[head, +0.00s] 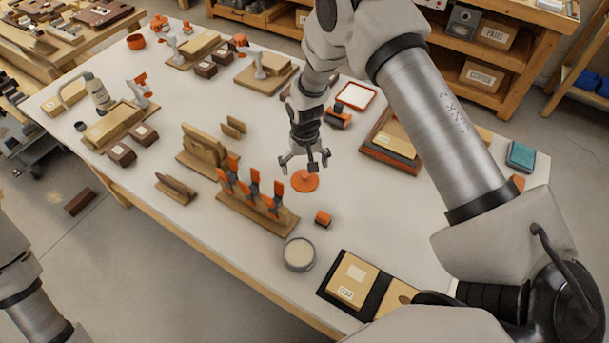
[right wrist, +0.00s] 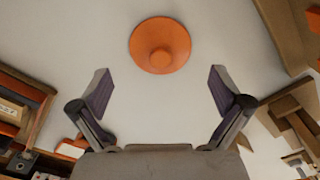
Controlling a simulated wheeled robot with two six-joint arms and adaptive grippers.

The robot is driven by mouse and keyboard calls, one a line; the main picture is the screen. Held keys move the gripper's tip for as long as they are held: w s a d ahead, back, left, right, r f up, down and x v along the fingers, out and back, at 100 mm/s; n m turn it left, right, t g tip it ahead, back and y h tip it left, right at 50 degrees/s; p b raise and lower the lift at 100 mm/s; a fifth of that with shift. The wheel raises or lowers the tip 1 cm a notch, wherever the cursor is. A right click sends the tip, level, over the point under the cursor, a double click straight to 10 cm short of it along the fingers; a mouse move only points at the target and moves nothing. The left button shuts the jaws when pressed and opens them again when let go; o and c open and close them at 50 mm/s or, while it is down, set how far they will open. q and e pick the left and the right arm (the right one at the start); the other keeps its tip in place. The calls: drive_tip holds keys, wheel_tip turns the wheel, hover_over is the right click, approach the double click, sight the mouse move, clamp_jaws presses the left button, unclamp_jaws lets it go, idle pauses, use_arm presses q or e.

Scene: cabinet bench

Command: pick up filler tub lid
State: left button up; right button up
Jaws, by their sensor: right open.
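The filler tub lid, an orange disc with a raised knob in its middle (head: 305,181), lies flat on the white table. It also shows in the right wrist view (right wrist: 160,45), ahead of the fingertips and centred between them. My right gripper (head: 304,165) is open and empty, just above and behind the lid in the head view, apart from it. Its spread fingers show in the right wrist view (right wrist: 160,92). A round open tub with pale filler (head: 299,254) stands nearer the table's front edge. My left gripper is out of view; only part of the left arm shows.
A wooden rack with orange-handled tools (head: 258,208) stands left of the lid. A small orange cylinder (head: 323,218) lies between lid and tub. A stack of boards (head: 392,146) lies to the right. A black folder with sanding sheets (head: 350,281) lies at the front edge.

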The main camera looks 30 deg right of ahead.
sight(305, 175)
wheel_tip(305, 175, down, 3)
drive_tip(key=shift+p, duration=0.45)
drive_tip(key=shift+s+f, duration=0.1)
drive_tip(key=shift+f, duration=0.25)
drive_tip(key=c, duration=1.8)
